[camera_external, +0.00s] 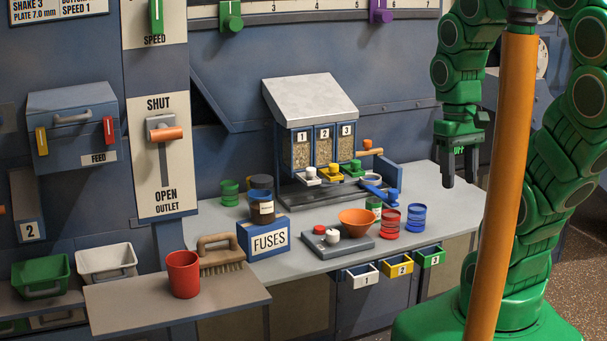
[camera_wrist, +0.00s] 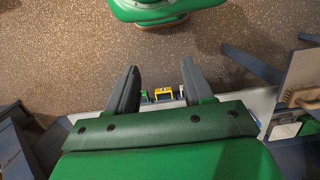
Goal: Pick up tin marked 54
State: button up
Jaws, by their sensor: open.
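Several tins stand on the grey bench in the external view: a blue tin (camera_external: 415,218), a red tin (camera_external: 390,221), a dark tin with a green top and pale label (camera_external: 374,207), a green tin (camera_external: 229,193) and a dark brown tin with a pale label (camera_external: 262,208). I cannot read the number 54 on any of them. My gripper (camera_external: 460,176) is open and empty, pointing down above the right end of the bench, up and right of the blue tin. In the wrist view my gripper (camera_wrist: 160,72) shows both fingers apart with nothing between them.
A hopper (camera_external: 318,135) stands behind; small drawers (camera_external: 398,268) stick out in front.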

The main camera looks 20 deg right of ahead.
jog(key=w+a+f+m+y, duration=0.25)
jog(key=w+m+y, duration=0.25)
jog(key=w, duration=0.7)
jog(key=w+a+f+m+y, duration=0.1)
jog(key=w+f+m+y, duration=0.3)
jog(key=w, duration=0.8)
jog(key=m+t+y, duration=0.3)
jog(key=m+t, duration=0.3)
jog(key=m, duration=0.4)
send_near(367, 203)
jog(key=s+a+r, duration=0.4)
jog(key=a+r, duration=0.2)
jog(key=d+f+m, duration=0.1)
jog(key=d+f, duration=0.1)
jog(key=w+d+f+m+t, duration=0.1)
jog(key=d+f+m, duration=0.1)
jog(key=d, duration=0.1)
jog(key=w+d+f+m+t, duration=0.1)
jog(key=d+f, duration=0.1)
jog(key=shift+w+d+f+m, duration=0.1)
jog(key=shift+w+d+m, duration=0.1)
jog(key=shift+d+m, duration=0.2)
jog(key=shift+x, duration=3.9)
jog(key=shift+w+d+f, duration=0.1)
jog(key=shift+d, duration=0.05)
jog(key=shift+c, duration=0.4)
